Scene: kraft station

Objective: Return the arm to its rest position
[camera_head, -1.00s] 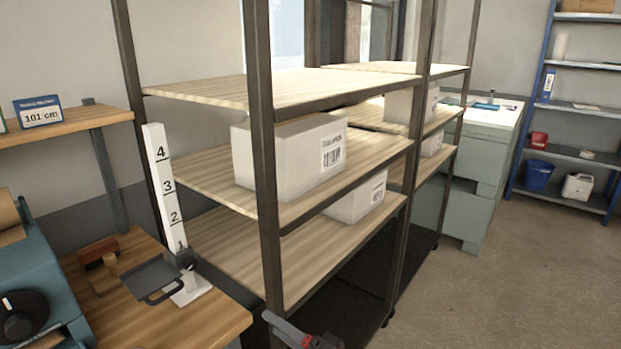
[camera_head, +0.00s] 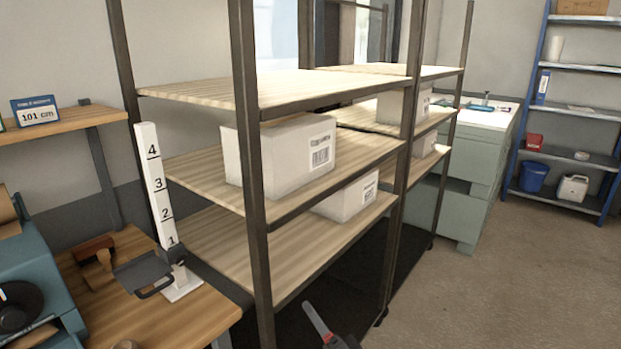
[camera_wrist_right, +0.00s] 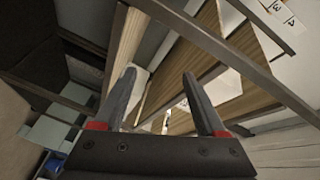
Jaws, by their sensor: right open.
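My right gripper (camera_head: 312,308) shows at the bottom edge of the head view, in front of the shelf rack's lower part. Only a grey and red finger and some dark body show there. In the right wrist view the right gripper (camera_wrist_right: 160,73) is open, its two fingers apart with nothing held between them. Beyond the fingers are a tilted view of wooden shelf boards and dark metal rails. My left gripper does not show clearly in any view.
A dark-framed rack with wooden shelves (camera_head: 215,240) fills the middle and holds white boxes (camera_head: 285,155). On the left, a wooden table (camera_head: 185,318) carries a numbered white post (camera_head: 155,185) and a dark tray (camera_head: 145,270). Open floor (camera_head: 500,290) lies at right.

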